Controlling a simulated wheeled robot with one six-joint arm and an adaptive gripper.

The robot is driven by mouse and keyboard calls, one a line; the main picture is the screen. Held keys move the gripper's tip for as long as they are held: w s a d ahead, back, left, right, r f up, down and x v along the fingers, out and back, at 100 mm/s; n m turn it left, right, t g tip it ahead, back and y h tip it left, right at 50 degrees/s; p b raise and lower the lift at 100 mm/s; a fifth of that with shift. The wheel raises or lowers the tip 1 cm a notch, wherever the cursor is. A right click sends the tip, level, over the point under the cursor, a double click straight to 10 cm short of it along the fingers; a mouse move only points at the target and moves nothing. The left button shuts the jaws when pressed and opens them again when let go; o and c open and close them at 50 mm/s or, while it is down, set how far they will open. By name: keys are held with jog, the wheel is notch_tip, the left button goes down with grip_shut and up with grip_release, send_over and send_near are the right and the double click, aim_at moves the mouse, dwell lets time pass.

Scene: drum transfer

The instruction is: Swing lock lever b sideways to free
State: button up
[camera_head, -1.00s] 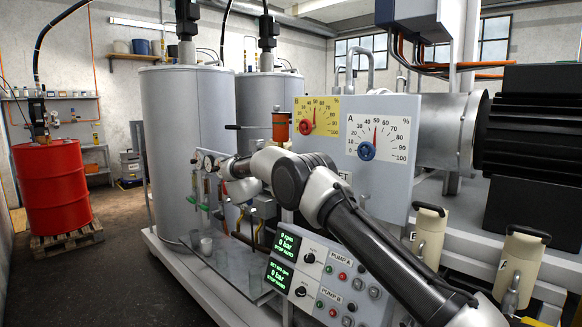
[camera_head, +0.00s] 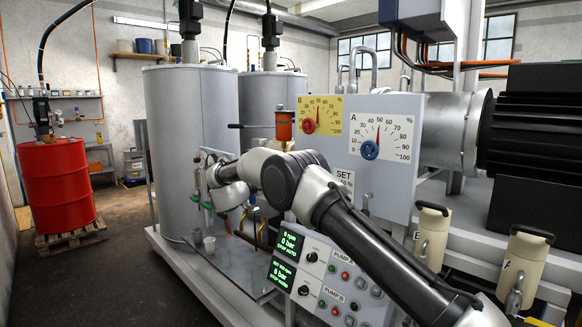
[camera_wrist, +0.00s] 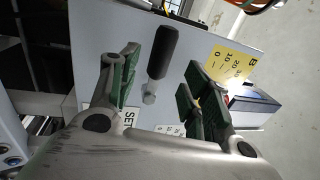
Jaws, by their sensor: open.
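In the wrist view, a lever with a black grip (camera_wrist: 163,50) and a small metal pivot (camera_wrist: 150,98) stands out against the grey panel (camera_wrist: 85,40), near the yellow B dial (camera_wrist: 232,66). I take it as lock lever b; no label shows on it. My gripper (camera_wrist: 161,66) is open, with one green-padded finger on each side of the lever. Gaps show between the pads and the grip. In the head view, my arm reaches left past the panel's dials, and its end hides the lever's surroundings. The B dial (camera_head: 320,115) shows above my arm.
The white A dial (camera_head: 381,128) is right of B. Pump displays and buttons (camera_head: 312,275) lie below my arm. Grey tanks (camera_head: 188,130) stand behind its end. A red drum (camera_head: 58,185) on a pallet is at the left, with open floor between.

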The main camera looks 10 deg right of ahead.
jog(key=v, duration=0.5)
jog(key=shift+s+a, duration=0.15)
